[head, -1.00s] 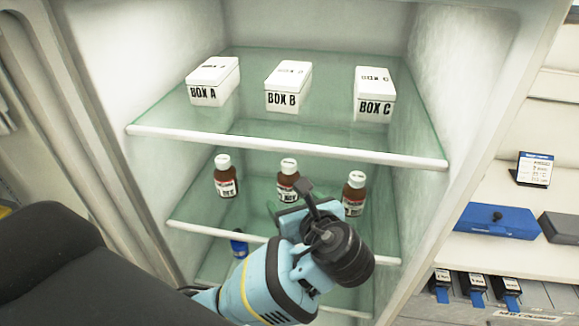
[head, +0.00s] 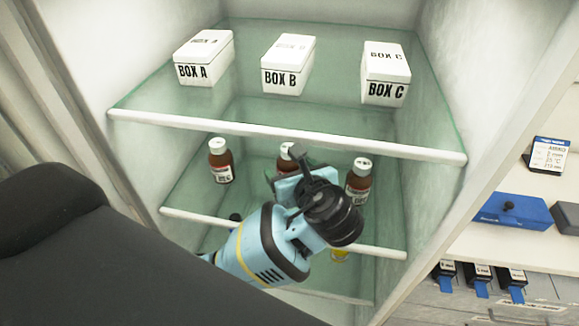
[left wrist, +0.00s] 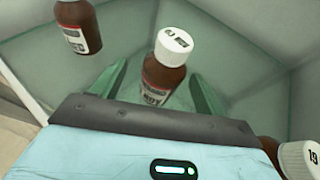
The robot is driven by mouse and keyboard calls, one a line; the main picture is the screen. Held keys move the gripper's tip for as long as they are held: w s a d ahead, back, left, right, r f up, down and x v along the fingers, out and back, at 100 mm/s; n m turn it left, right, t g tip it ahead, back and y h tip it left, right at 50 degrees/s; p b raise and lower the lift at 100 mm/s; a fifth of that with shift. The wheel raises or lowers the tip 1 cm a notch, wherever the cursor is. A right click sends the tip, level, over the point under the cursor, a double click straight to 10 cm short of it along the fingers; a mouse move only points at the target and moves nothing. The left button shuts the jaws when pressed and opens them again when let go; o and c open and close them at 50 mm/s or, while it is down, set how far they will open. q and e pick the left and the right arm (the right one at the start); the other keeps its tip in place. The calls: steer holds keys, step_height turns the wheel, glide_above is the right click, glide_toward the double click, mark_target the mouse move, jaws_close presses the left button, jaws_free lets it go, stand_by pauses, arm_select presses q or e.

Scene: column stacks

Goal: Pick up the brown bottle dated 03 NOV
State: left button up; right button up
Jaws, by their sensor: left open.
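Three brown bottles with white caps and labels stand in a row on the middle glass shelf in the head view: a left one (head: 220,162), a middle one (head: 285,158) and a right one (head: 358,182). Their dates are too small to read surely. My left gripper (head: 292,178) is in front of the middle bottle and partly hides it. In the left wrist view the open green fingers (left wrist: 160,75) stand either side of the middle bottle (left wrist: 162,80). The left bottle (left wrist: 80,28) and right bottle (left wrist: 298,158) show at the edges. My right gripper is not in view.
The upper glass shelf (head: 290,130) is just above and holds white boxes A (head: 204,58), B (head: 288,65) and C (head: 386,74). Cabinet walls close in both sides. A blue case (head: 513,213) sits on shelving at the right.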

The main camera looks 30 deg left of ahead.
mark_target(288, 167)
arm_select(q)
steer(key=x, duration=0.4)
steer(key=shift+d+f+b, duration=0.3)
steer(key=shift+f+b, duration=0.05)
steer(key=shift+w+a+f, duration=0.1)
steer(key=shift+w+a, duration=0.35)
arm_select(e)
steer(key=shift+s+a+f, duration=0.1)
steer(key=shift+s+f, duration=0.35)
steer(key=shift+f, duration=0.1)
arm_select(q)
steer(key=shift+c, duration=0.2)
steer(key=c, duration=1.1)
